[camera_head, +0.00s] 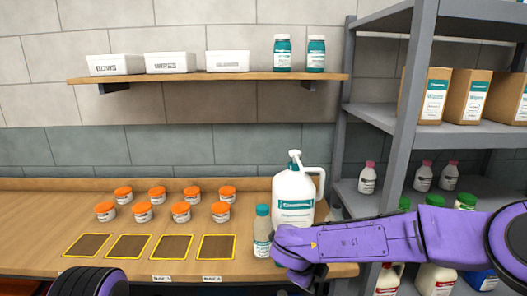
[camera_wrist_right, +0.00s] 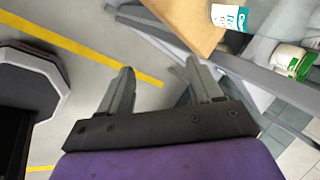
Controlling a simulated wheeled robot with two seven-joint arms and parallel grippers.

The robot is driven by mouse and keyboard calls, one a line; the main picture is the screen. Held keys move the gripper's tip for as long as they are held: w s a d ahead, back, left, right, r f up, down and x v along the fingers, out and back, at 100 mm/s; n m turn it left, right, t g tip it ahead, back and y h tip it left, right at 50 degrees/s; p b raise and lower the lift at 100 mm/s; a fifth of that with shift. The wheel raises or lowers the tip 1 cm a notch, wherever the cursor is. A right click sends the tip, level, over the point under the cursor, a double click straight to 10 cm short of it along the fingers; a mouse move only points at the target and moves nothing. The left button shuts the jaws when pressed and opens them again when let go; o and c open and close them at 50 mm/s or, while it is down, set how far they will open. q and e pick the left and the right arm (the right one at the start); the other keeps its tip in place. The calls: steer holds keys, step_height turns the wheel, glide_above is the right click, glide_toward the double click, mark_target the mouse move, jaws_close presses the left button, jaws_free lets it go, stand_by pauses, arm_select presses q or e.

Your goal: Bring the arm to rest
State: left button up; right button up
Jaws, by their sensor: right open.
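My right arm (camera_head: 370,240) is purple and reaches in from the right in the head view, across the front right corner of the wooden counter (camera_head: 120,262). Its wrist end hangs in front of a small teal-capped bottle and a large white jug. In the right wrist view my right gripper (camera_wrist_right: 160,68) has its two grey fingers spread apart, with nothing between them. The floor with a yellow line (camera_wrist_right: 85,52) shows beyond the fingers. My left gripper is not in view.
The small bottle (camera_head: 262,225) and white jug (camera_head: 294,190) stand close behind my right wrist. Several orange-lidded jars (camera_head: 157,196) stand behind yellow-framed dark squares (camera_head: 172,247). A grey shelving rack (camera_head: 400,110) with boxes and bottles stands right.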

steer(key=s+d+f+n+t, duration=0.2)
steer(key=s+d+f+n, duration=0.3)
steer(key=f, duration=0.5)
steer(key=s+d+f+n+t, duration=0.1)
steer(key=s+d+f+n, duration=0.2)
steer(key=s+f+n, duration=0.35)
steer(key=s+d+f+n+g, duration=0.2)
steer(key=s+f, duration=0.4)
steer(key=s, duration=0.5)
steer(key=s+d+f+n+g+y, duration=0.1)
steer(key=s+d+f+n, duration=0.4)
steer(key=s, duration=0.6)
steer(key=d+f+g, duration=0.1)
steer(key=d, duration=0.1)
steer(key=shift+s+d, duration=0.3)
steer(key=shift+s, duration=0.1)
